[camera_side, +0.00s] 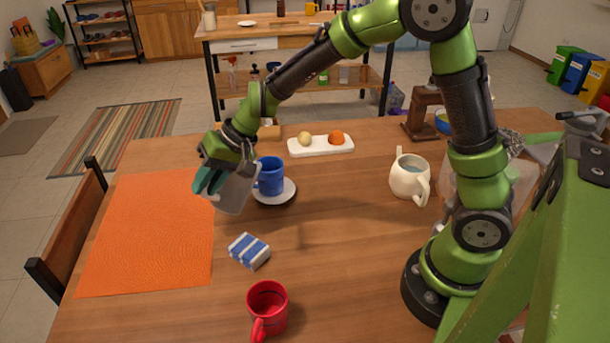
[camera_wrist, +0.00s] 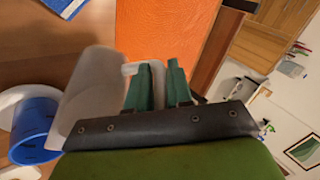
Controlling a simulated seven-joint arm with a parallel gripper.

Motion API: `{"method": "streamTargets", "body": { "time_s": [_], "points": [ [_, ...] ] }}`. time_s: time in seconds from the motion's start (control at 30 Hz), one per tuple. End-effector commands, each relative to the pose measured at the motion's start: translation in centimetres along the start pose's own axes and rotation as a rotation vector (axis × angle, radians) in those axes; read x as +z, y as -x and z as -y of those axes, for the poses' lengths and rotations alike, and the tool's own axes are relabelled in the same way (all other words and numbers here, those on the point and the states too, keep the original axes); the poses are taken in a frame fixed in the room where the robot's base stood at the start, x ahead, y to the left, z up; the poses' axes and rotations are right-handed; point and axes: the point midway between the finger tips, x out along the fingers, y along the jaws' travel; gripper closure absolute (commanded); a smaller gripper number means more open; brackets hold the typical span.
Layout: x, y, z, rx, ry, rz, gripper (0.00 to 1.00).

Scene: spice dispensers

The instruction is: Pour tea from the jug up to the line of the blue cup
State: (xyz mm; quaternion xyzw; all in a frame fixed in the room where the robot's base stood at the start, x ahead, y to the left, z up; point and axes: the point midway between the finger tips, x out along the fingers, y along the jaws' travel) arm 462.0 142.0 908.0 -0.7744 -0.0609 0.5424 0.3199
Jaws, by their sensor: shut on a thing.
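My gripper (camera_side: 207,182) has its teal fingers shut on the handle of a pale grey jug (camera_side: 237,194). The jug is held above the table, just left of and in front of the blue cup, and looks tilted. The wrist view shows the jug (camera_wrist: 92,92) beside the fingers (camera_wrist: 158,88). The blue cup (camera_side: 271,177) stands upright on a white saucer (camera_side: 288,194), partly hidden by the jug. The cup also shows at the left of the wrist view (camera_wrist: 36,130). Its line, the tea level and any stream cannot be made out.
A blue-striped box (camera_side: 249,251) and a red mug (camera_side: 267,308) stand nearer the front. A cream pitcher (camera_side: 408,180) stands right. A white tray (camera_side: 320,147) with two round items lies behind the cup. An orange mat (camera_side: 150,235) lies left, bare.

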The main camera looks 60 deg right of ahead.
Motion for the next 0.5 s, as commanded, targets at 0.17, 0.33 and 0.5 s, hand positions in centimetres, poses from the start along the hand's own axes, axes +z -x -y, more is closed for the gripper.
{"method": "streamTargets", "body": {
  "time_s": [0.17,0.33,0.5],
  "points": [
    [-0.21,0.27,0.03,-0.012,-0.003,-0.002,1.00],
    [-0.25,0.43,0.06,-0.023,-0.008,0.002,1.00],
    [-0.36,0.73,0.07,-0.040,-0.016,0.006,1.00]
  ]
}}
